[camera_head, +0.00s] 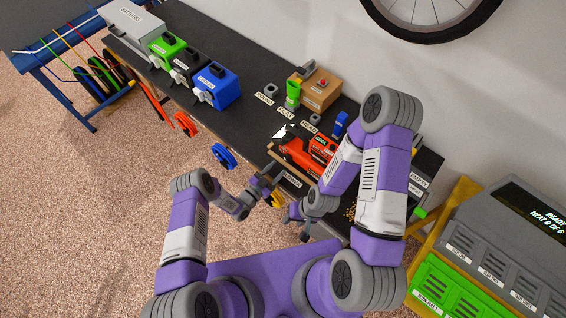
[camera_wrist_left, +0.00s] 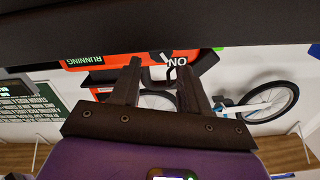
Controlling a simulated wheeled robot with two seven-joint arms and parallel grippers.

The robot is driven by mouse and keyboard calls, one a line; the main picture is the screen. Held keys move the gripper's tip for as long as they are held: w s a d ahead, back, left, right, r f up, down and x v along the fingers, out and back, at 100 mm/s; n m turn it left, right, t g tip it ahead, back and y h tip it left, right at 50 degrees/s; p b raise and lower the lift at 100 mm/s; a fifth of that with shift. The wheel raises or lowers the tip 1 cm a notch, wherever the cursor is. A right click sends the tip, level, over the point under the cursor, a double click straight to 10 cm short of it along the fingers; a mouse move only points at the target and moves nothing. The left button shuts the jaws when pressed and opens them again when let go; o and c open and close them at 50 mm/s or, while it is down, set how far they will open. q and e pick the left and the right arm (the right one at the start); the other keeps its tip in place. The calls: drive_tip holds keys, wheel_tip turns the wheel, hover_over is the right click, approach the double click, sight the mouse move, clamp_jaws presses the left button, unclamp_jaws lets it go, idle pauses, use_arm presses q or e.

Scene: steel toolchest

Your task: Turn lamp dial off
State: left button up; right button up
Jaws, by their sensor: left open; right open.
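I cannot make out a lamp or its dial for certain in either view. My left gripper (camera_head: 266,181) is at the bench's front edge, below and left of an orange machine (camera_head: 303,145) on the bench. My right gripper (camera_head: 297,226) is lower, in front of the bench, open and apparently empty.
A grey and green chest (camera_head: 480,262) stands right.

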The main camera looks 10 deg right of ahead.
sight(286, 160)
use_arm(q)
drive_tip(key=b+x, duration=0.1)
drive_tip(key=x, duration=0.3)
drive_tip(key=shift+f, duration=0.1)
drive_tip(key=shift+w+d, duration=0.3)
drive_tip(key=shift+d, duration=0.05)
drive_tip(key=shift+c, duration=0.2)
